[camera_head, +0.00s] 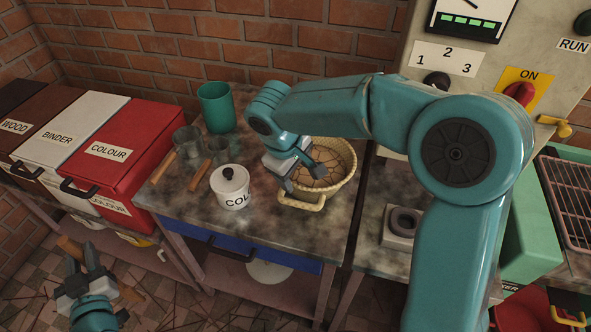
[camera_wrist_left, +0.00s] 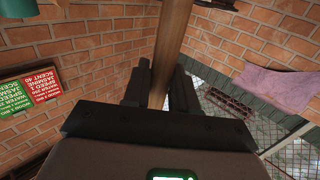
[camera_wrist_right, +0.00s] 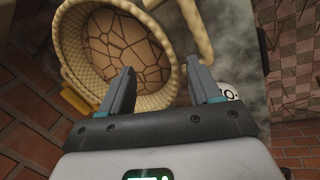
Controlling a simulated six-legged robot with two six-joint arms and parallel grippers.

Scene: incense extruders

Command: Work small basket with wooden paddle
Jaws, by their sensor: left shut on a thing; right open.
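The small basket (camera_head: 344,153) is pale and woven, with a looped handle at its front, and sits on the stone-topped table. Brown, cracked-looking material (camera_wrist_right: 120,42) covers its inside. My right gripper (camera_head: 287,172) is at the basket's left edge. In the right wrist view its fingers are apart and the basket's rim (camera_wrist_right: 154,99) shows between them; I cannot tell whether they touch it. My left gripper (camera_head: 82,265) is low at the left, off the table, shut on a wooden shaft, apparently the paddle (camera_wrist_left: 171,45). The shaft's far end is out of view there.
A white lidded jar (camera_head: 231,191) stands left of the basket. Behind it are glass cups (camera_head: 187,143) with wooden-handled tools and a teal cup (camera_head: 216,107). Red (camera_head: 128,140), white and brown bins line the left. A block with a ring (camera_head: 400,226) lies right.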

